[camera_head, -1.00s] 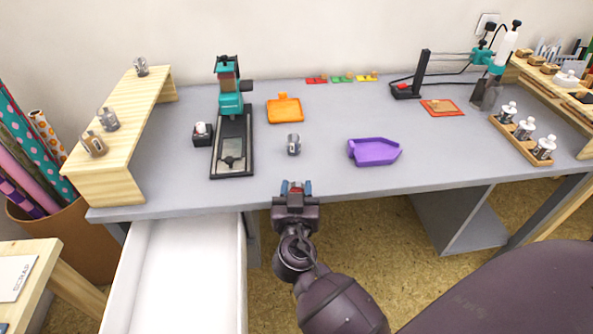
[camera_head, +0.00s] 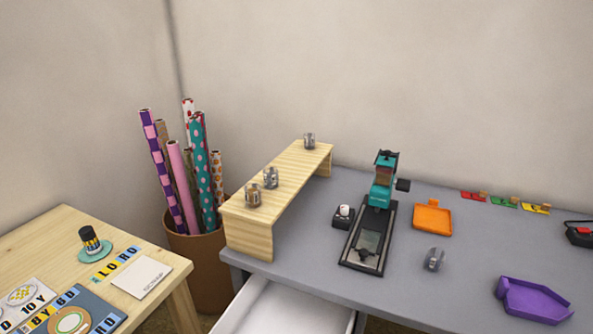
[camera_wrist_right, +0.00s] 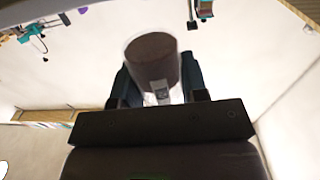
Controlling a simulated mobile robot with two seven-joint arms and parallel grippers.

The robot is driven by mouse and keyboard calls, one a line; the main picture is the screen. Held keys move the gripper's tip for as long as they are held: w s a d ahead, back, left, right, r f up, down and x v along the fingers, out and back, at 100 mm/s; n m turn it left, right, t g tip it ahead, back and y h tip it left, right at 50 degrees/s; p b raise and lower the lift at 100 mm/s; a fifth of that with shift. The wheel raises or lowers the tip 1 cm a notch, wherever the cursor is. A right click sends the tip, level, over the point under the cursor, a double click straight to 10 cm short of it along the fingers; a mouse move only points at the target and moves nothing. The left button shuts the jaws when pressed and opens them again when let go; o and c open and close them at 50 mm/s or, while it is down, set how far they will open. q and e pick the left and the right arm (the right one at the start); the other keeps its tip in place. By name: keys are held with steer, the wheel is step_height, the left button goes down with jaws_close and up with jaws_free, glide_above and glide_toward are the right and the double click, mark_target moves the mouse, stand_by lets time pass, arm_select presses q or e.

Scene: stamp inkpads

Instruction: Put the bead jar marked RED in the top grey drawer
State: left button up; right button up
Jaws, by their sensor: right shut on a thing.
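My right gripper (camera_wrist_right: 157,88) shows in the right wrist view, shut on a clear jar with dark brown contents (camera_wrist_right: 152,57). A small pale tag is on the jar, but I cannot read it. The desk drawer (camera_head: 285,308) is pulled open at the bottom of the head view, its white inside partly visible and empty there. Other small jars stand on the wooden riser, at its front (camera_head: 252,195), beside that (camera_head: 270,178) and at its back (camera_head: 309,141). One more jar (camera_head: 434,259) stands on the grey desk. Their labels are unreadable. My left gripper is in no view.
A teal press (camera_head: 382,185) stands on the desk beside the wooden riser (camera_head: 248,236). An orange tray (camera_head: 432,219) and a purple tray (camera_head: 533,300) lie to the right. A bin of paper rolls (camera_head: 205,262) stands between the desk and a wooden table (camera_head: 45,232).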

steer(key=r+n+y+p, duration=0.1)
steer(key=r+y, duration=0.1)
steer(key=r+n+t+y+p, duration=0.1)
steer(key=r, duration=0.2)
steer(key=a+r+n+t+y+p, duration=0.1)
steer(key=r+y, duration=0.1)
steer(key=shift+w+r+n+y+p, duration=0.1)
steer(key=shift+r+n+y+p, duration=0.05)
steer(key=shift+n+y+p, duration=0.2)
arm_select(q)
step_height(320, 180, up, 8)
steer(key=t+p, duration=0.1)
steer(key=p, duration=0.4)
steer(key=shift+p, duration=0.35)
arm_select(e)
step_height(320, 180, up, 9)
steer(key=s+d+n+y, duration=0.2)
steer(key=y, duration=0.1)
steer(key=shift+s, duration=0.2)
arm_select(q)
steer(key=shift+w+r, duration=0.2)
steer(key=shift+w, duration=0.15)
arm_select(e)
steer(key=shift+f, duration=0.2)
